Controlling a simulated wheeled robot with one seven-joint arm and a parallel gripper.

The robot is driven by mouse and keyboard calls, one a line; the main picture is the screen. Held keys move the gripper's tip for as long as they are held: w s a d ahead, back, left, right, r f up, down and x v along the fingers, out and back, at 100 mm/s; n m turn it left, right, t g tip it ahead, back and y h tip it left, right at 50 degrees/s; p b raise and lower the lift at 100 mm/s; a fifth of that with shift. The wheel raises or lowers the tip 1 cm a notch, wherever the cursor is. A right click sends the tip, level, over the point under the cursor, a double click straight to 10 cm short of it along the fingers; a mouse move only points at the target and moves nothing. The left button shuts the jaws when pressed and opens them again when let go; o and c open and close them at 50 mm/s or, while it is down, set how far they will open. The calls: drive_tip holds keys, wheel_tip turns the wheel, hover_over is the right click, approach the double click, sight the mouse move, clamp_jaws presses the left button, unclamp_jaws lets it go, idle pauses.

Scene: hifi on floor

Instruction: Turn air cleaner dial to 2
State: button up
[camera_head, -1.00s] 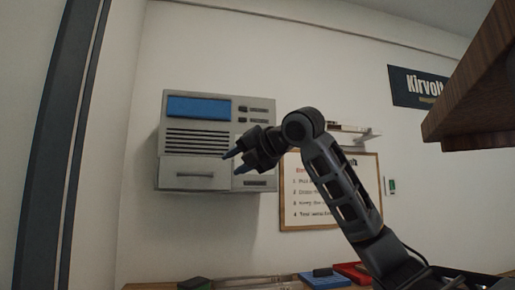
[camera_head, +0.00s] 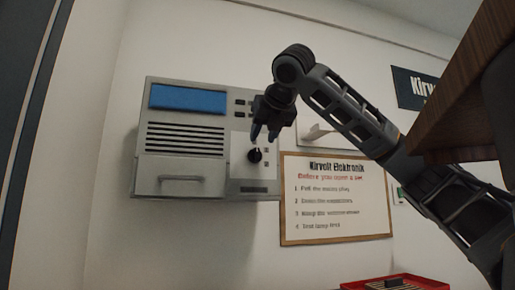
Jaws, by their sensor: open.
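The air cleaner (camera_head: 184,135) is a grey box on the wall, with a blue panel, dark vent slats and a handled drawer front. Its black dial (camera_head: 255,155) sits on a light plate at the right side, with small marks to its right that I cannot read. My gripper (camera_head: 264,135) points down in the picture, just above the dial. Its fingers are apart with nothing between them. I cannot tell how far in front of the dial they are.
A framed notice (camera_head: 335,197) hangs right of the air cleaner, with a small shelf (camera_head: 318,133) above it. A wooden panel (camera_head: 470,105) juts in at the upper right. A red tray (camera_head: 390,283) lies at the bottom. The wall left of the air cleaner is clear.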

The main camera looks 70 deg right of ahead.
sight(257, 148)
drive_tip(key=shift+b+x, duration=0.3)
drive_tip(key=shift+x, duration=2.25)
clamp_jaws()
